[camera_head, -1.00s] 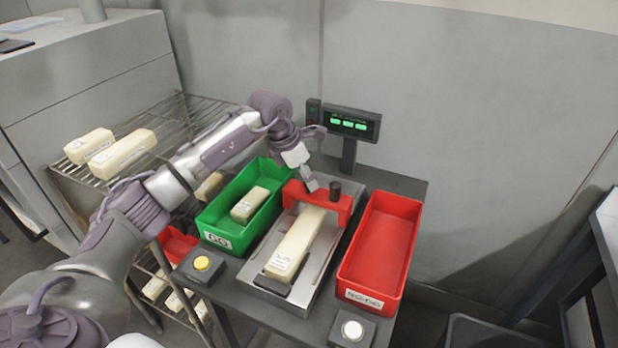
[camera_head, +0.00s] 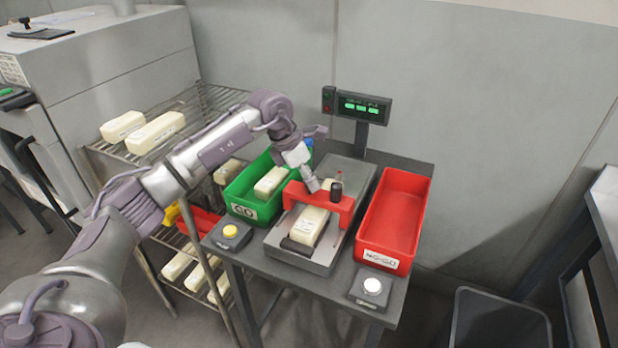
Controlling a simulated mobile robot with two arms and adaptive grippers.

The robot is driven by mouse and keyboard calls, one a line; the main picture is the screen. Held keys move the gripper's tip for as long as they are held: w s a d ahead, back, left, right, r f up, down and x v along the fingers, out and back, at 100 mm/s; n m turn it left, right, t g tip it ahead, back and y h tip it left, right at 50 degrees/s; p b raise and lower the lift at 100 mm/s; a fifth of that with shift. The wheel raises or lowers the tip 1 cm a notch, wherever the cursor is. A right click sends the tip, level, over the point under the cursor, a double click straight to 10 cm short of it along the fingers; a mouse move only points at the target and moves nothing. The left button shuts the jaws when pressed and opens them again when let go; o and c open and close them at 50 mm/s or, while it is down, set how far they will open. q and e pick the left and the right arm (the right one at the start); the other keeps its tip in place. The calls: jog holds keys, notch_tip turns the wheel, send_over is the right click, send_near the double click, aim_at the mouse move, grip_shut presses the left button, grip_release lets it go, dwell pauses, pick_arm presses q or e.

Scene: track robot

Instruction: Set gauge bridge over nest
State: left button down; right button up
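The red gauge bridge (camera_head: 343,204) with a dark knob stands across the grey nest plate (camera_head: 322,260) on the table. A cream block (camera_head: 308,227) lies lengthwise in the nest, its front end showing before the bridge and its rear part hidden by it. My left gripper (camera_head: 318,186) is at the bridge's top, near the dark knob. Its fingers are small and partly hidden, so I cannot tell whether they are shut on the knob. My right gripper is out of view.
A green GO bin (camera_head: 240,199) holding a cream block (camera_head: 271,181) stands left of the nest. An empty red NO-GO bin (camera_head: 395,215) stands right. A display (camera_head: 357,106) rises behind. Yellow (camera_head: 230,231) and white (camera_head: 372,286) buttons sit at the front. A wire rack (camera_head: 205,105) holds several blocks.

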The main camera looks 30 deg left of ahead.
pick_arm(q)
jog(key=c, duration=0.8)
grip_release()
jog(key=shift+s, duration=0.25)
jog(key=shift+r, duration=0.1)
jog(key=shift+a+r, duration=0.1)
jog(key=shift+r, duration=0.25)
jog(key=v, duration=1.1)
jog(key=shift+s, duration=0.15)
